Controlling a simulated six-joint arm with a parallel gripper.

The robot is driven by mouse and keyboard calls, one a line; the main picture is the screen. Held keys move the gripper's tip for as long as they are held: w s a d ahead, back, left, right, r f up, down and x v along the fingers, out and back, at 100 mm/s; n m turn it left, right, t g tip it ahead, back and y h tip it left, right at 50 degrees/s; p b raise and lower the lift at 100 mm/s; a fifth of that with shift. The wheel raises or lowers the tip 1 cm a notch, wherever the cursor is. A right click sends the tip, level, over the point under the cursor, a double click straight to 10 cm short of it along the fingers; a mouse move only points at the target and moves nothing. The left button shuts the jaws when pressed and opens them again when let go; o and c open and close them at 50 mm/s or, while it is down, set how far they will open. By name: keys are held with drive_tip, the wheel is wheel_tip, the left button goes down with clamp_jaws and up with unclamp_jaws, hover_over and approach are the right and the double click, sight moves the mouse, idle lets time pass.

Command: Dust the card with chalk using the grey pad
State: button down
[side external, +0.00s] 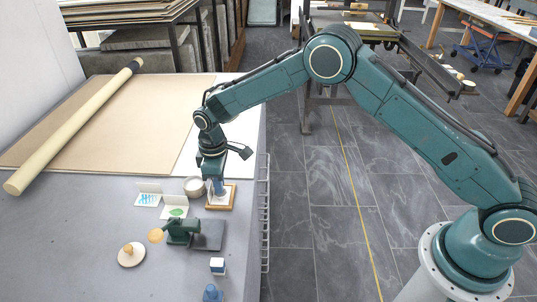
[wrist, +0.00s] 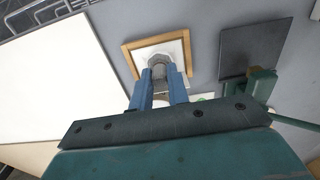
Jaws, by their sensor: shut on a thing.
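My gripper (wrist: 160,88) has its blue fingers shut on a grey pad (wrist: 158,68), which has a rounded grey body. It is over a wooden-framed tray (wrist: 128,56) with a white card (wrist: 178,47) inside. In the side view my gripper (side external: 219,184) points down at the same tray (side external: 221,207). I cannot tell whether the pad touches the card, and the fingers and pad hide part of it. A round pale bowl (side external: 194,187) stands just left of the tray; its contents are not clear.
Two folded cards, one with a blue print (side external: 148,199) and one green (side external: 175,211), stand to the left. A green device (side external: 182,232) and dark slab (side external: 208,236) are in front. A round wooden piece (side external: 131,257) and small white-blue box (side external: 217,265) lie nearer. A rolled tube (side external: 75,125) lies behind.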

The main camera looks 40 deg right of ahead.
drive_tip(key=w+d, duration=0.3)
drive_tip(key=shift+s+a+r, duration=0.1)
drive_tip(key=shift+s+a, duration=2.9)
drive_tip(key=shift+a, duration=0.05)
drive_tip(key=shift+w+r, duration=0.1)
drive_tip(key=shift+r, duration=0.75)
wheel_tip(320, 180, up, 6)
drive_tip(key=shift+d+r, duration=0.1)
drive_tip(key=shift+r, duration=0.05)
